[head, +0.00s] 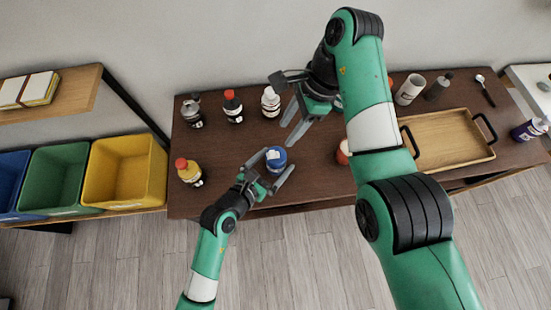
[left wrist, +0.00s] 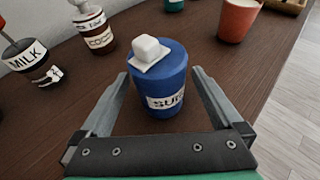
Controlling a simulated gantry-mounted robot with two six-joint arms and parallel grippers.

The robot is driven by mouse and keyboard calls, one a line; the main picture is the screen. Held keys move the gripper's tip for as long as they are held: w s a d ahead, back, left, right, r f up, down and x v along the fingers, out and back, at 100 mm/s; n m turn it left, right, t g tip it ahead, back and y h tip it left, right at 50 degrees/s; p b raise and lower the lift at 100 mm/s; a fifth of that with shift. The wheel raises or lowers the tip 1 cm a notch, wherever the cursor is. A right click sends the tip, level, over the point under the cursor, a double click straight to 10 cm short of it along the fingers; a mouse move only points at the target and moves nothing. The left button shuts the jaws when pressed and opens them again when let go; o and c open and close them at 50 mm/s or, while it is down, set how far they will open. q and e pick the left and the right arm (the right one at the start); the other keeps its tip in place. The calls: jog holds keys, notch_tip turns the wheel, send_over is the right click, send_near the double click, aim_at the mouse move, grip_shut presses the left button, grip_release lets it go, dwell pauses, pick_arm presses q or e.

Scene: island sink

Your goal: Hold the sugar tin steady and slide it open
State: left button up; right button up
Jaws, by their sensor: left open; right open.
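The sugar tin (head: 276,160) is a blue round tin with a white block-shaped knob on top. It stands upright near the front edge of the brown table. In the left wrist view the tin (left wrist: 160,80) shows a white label with part of the word "SUGAR". My left gripper (head: 270,170) is open, with one finger on each side of the tin; I cannot tell whether either finger touches it. My right gripper (head: 293,118) is open and empty, above the table behind the tin. The tin's lid looks closed.
A red cup (left wrist: 238,18) is right of the tin, partly hidden by my right arm in the head view. A wooden tray (head: 450,139) lies further right.

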pick_arm(q)
jog(key=shift+w+d+f, duration=0.2)
jog(key=shift+w+d, duration=0.05)
jog(key=shift+w, duration=0.1)
jog(key=c, duration=1.5)
jog(key=shift+o, duration=0.2)
